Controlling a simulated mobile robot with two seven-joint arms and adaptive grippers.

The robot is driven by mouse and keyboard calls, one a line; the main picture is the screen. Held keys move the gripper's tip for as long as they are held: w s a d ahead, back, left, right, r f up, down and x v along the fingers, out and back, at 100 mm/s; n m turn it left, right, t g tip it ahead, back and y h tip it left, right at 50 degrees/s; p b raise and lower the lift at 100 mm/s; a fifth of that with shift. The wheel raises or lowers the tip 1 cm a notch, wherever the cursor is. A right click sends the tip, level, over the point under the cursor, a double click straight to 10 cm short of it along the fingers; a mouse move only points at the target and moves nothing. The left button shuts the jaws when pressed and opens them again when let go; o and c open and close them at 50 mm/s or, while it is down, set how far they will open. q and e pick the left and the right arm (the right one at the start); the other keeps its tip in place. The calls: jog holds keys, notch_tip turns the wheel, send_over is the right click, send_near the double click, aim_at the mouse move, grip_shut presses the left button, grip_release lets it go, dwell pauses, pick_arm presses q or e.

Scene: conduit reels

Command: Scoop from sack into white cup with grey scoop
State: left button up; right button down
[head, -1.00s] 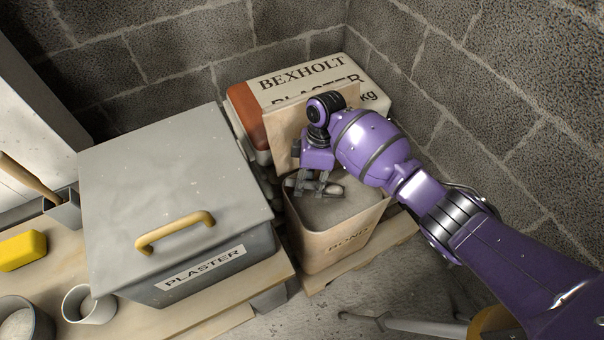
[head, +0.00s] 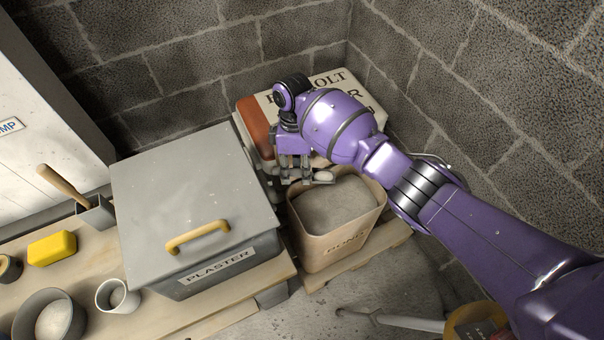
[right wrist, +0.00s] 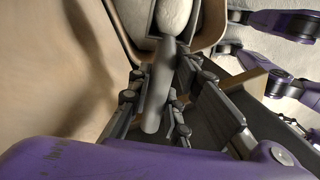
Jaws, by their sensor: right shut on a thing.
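My right gripper (head: 302,172) is shut on the grey scoop (head: 322,177), above the back left rim of the open tan sack (head: 338,252). The sack stands upright with pale grey powder inside. In the right wrist view, the scoop's grey handle (right wrist: 160,95) lies between the fingers, and pale powder sits heaped in its bowl at the top edge. The white cup (head: 118,298) stands upright on the bench at the lower left, well apart from the gripper. Its inside looks empty. My left gripper is not in the head view.
A grey lidded plaster bin (head: 190,200) with a yellow handle stands between sack and cup. A dark bowl of powder (head: 50,318), a yellow block (head: 52,248) and a wooden-handled tool (head: 62,183) are on the left. A plaster bag (head: 325,82) and block walls lie behind.

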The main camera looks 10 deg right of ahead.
jog(key=shift+a+r+p, duration=0.3)
jog(key=shift+a+r, duration=0.05)
jog(key=shift+r, duration=0.3)
jog(key=w+d+r+m+y, duration=0.1)
jog(key=d+r+m, duration=0.3)
jog(key=r, duration=0.3)
jog(key=w+d+r+m, duration=0.1)
jog(key=d+r+m, duration=0.3)
jog(key=r, duration=0.3)
jog(key=s+d+r+m+t, duration=0.1)
jog(key=s+d+r+m, duration=0.1)
jog(key=s+r+m, duration=0.2)
jog(key=s+d+r+m+y, duration=0.1)
jog(key=s+d+r+m, duration=0.2)
jog(key=s+r, duration=0.4)
notch_tip(320, 180, up, 3)
jog(key=shift+s+m+t, duration=0.4)
jog(key=shift+m, duration=0.2)
jog(key=shift+d, duration=0.1)
